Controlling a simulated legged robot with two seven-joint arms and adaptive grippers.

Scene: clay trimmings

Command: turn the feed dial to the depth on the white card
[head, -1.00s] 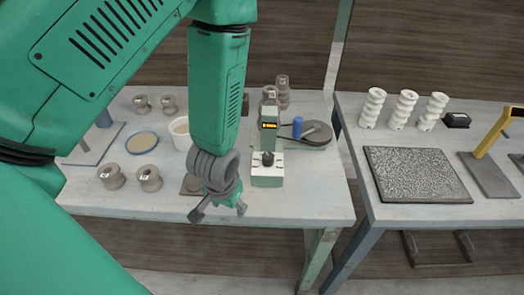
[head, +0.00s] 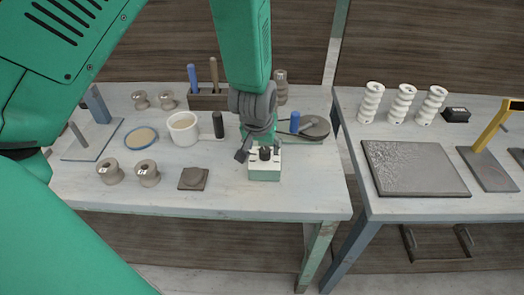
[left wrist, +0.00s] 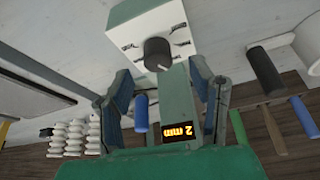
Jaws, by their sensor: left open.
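The feed dial is a black knob (left wrist: 158,54) on the white top of a small green box (head: 265,174), with dark marks around it. In the head view the knob (head: 265,153) sits at the box's top, partly among my fingers. My left gripper (head: 261,151) is open, pointing down over the box, with its fingers on either side of the dial. In the left wrist view the dial lies a little beyond the open fingers (left wrist: 163,86); contact cannot be told. A lit display (left wrist: 174,138) reads "2 mm", upside down. I cannot make out a separate white card.
A round grey plate with a blue handle (head: 314,128) stands right behind the box. A white pot (head: 183,129), a brown block (head: 193,178) and grey spools (head: 148,173) lie to the left. Several white coils (head: 403,103) and a textured slab (head: 415,168) are on the right table.

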